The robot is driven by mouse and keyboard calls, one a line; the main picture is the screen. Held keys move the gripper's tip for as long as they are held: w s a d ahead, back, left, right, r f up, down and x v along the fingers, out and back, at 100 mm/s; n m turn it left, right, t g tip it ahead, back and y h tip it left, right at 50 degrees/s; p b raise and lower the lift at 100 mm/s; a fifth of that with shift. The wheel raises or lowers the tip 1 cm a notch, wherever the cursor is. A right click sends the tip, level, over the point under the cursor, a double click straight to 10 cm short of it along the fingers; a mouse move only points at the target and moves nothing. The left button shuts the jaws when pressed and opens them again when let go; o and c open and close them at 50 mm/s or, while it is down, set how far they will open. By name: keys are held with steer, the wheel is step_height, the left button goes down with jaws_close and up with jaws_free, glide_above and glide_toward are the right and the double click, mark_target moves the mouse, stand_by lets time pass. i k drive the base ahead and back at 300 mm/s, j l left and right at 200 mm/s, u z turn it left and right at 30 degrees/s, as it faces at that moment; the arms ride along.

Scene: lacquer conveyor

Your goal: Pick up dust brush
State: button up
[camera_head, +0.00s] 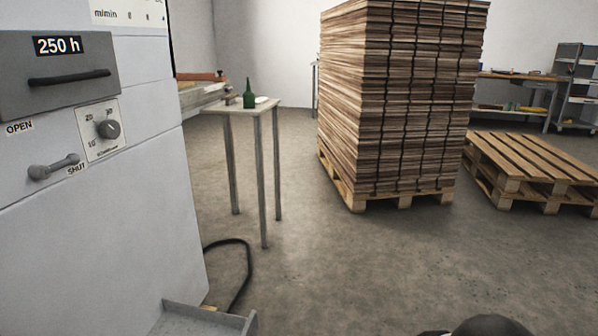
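I cannot pick out a dust brush for certain. A small brown item (230,99) lies at the left edge of a small side table (238,108), too small to identify. A green bottle (249,95) stands upright on that table, with a small pale item (262,101) beside it. A long reddish-brown item (202,76) shows above the machine's projecting end, partly hidden behind the machine. My gripper is not in view; only a dark rounded shape, cut off, shows at the bottom edge.
A white machine (90,240) with a dial, lever and drawer fills the left. A grey tray (205,318) and a black cable (247,265) are low beside it. A tall board stack (395,110), pallets (535,165) and a workbench (520,76) stand beyond. The middle floor is clear.

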mark_target(230, 100)
steer(key=i+u, duration=0.1)
steer(key=i, duration=0.4)
steer(key=i+l+u, duration=0.1)
steer(key=i, duration=0.35)
steer(key=i+l+u, duration=0.15)
steer(key=i, duration=0.35)
steer(key=i+l+u, duration=0.1)
steer(key=i, duration=0.35)
steer(key=i+j+u, duration=0.2)
steer(key=i+u, duration=0.25)
steer(key=i, duration=0.25)
steer(key=i+u, duration=0.5)
steer(key=i, duration=0.2)
